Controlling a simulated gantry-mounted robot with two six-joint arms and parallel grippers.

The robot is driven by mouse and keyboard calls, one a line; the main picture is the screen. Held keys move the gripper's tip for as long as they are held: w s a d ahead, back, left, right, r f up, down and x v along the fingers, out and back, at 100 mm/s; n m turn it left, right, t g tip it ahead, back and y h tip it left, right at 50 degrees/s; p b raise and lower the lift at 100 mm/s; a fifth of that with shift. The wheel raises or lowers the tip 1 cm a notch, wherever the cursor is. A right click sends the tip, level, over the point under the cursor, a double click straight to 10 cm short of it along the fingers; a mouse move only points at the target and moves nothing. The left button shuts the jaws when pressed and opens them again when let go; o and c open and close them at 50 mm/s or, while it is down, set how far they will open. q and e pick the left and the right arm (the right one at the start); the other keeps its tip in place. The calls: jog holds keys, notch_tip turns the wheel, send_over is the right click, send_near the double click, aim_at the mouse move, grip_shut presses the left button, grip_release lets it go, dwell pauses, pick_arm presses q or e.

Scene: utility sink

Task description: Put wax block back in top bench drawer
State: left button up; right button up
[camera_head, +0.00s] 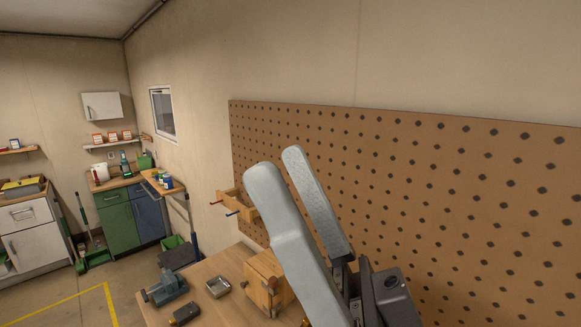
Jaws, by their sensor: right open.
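My right gripper (279,165) rises from the lower right with its two long grey fingers pointing up and to the left. The fingers are apart, and nothing shows between them. They are in front of the pegboard and hide part of the workbench. The wooden bench top (205,268) shows at the bottom. I cannot make out a wax block, and the bench's drawer fronts are out of view. My left gripper is not in view.
A grey vise (166,288), small metal tray (218,287), dark tool (185,313) and wooden block (265,280) stand on the bench. A wooden rack (236,207) hangs by the pegboard (420,190). Green and blue cabinets (120,225) stand far left; open floor lies between.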

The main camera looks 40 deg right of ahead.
jog(key=w+h, duration=0.1)
jog(key=h, duration=0.2)
jog(key=w+d+h, duration=0.1)
jog(key=h, duration=0.2)
jog(key=w+d+r+h, duration=0.1)
jog(key=h, duration=0.2)
jog(key=shift+d+m+h, duration=0.1)
jog(key=shift+m+h, duration=0.3)
jog(key=shift+o, duration=0.5)
jog(key=shift+d+f+h, duration=0.1)
jog(key=shift+h, duration=0.2)
